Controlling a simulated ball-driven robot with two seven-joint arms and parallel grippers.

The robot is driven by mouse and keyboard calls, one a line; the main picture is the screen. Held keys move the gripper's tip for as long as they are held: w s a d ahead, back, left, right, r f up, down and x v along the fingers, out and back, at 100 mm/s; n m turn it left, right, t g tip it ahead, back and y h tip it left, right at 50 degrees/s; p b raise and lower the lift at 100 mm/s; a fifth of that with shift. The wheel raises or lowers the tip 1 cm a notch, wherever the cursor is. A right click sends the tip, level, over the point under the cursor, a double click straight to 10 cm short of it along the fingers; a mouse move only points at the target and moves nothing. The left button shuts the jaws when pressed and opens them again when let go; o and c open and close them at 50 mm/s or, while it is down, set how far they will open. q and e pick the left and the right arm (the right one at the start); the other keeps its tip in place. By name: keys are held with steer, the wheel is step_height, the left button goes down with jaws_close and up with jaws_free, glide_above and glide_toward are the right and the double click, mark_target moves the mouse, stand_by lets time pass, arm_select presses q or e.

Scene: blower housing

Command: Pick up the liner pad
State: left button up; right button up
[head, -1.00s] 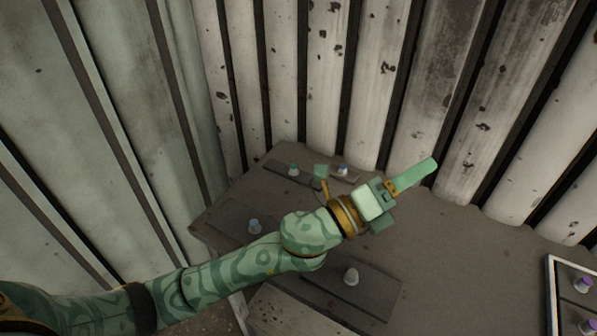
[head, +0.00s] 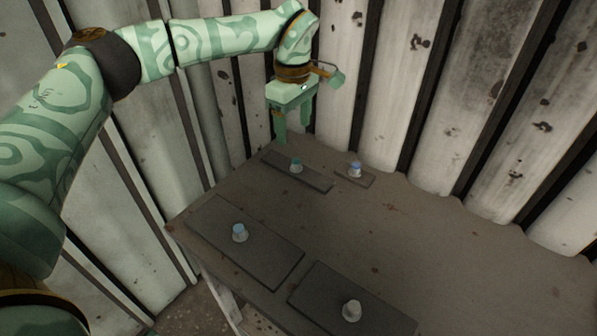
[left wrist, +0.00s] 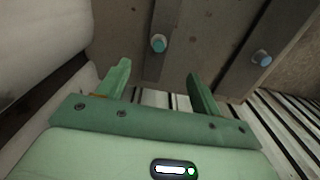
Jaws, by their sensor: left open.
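Several flat dark plates with knobs lie on the table; I cannot tell which is the liner pad. A narrow plate (head: 318,182) with a teal knob (head: 296,165) lies at the back. A small plate (head: 368,181) with a blue knob (head: 355,169) is right of it. A wide plate (head: 272,252) with a pale blue knob (head: 239,232) lies front left, and one (head: 384,316) with a whitish knob (head: 351,310) at the front. My left gripper (head: 293,126) is open, empty, pointing down above the back edge. The left wrist view shows the teal knob (left wrist: 158,43) beyond its fingers (left wrist: 158,75).
The grey-brown table (head: 450,250) is bare at its middle and right. A corrugated, chipped white wall (head: 430,110) stands close behind it, near the left gripper. Pale panels (head: 150,160) stand on the left.

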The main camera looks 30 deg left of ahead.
mark_target(296, 160)
arm_select(q)
step_height(296, 160, down, 6)
steer(key=shift+r+b, duration=0.1)
steer(key=shift+b, duration=0.55)
steer(key=f+b, duration=0.1)
steer(key=f, duration=0.1)
steer(key=f+b, duration=0.1)
steer(key=f, duration=0.2)
steer(key=shift+w+d+f, duration=0.2)
steer(key=shift+f, duration=0.1)
steer(key=shift+r, duration=0.15)
arm_select(e)
steer(key=f, duration=0.1)
steer(key=s+f, duration=0.1)
steer(key=f, duration=0.2)
steer(key=shift+s+a, duration=0.2)
steer(key=shift+a, duration=0.05)
arm_select(q)
steer(key=shift+s, duration=0.1)
steer(key=shift+c, duration=0.9)
steer(key=c, duration=0.9)
